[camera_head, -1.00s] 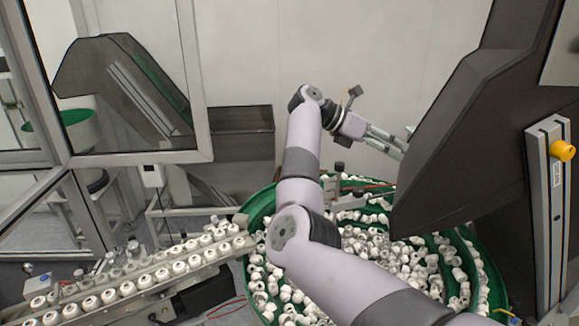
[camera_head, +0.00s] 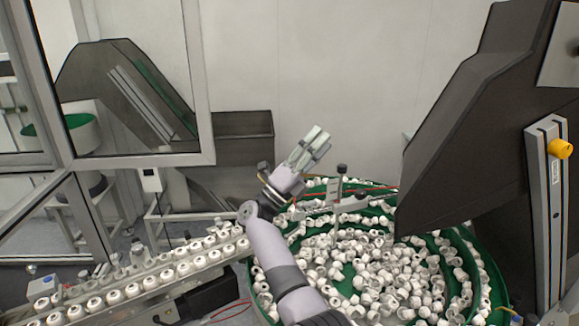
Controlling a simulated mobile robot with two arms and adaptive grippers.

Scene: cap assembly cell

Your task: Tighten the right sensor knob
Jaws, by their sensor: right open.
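A slim upright post with a small dark knob (camera_head: 342,168) on top stands at the back of the green feeder bowl, with a small bracket beside it. I cannot tell for sure that this is the right sensor knob. My right gripper (camera_head: 318,143) is open and empty, its pale fingers pointing up and right. It appears just left of and above the dark knob in the picture, apart from it. My right arm comes up from the bottom, across the bowl's left side. My left gripper is not in view.
The green feeder bowl (camera_head: 470,238) holds many white caps. A conveyor with rows of white caps (camera_head: 166,275) runs at the lower left. A dark hopper (camera_head: 470,130) overhangs the bowl at right, near a rail with a yellow knob (camera_head: 560,148). A framed glass panel stands left.

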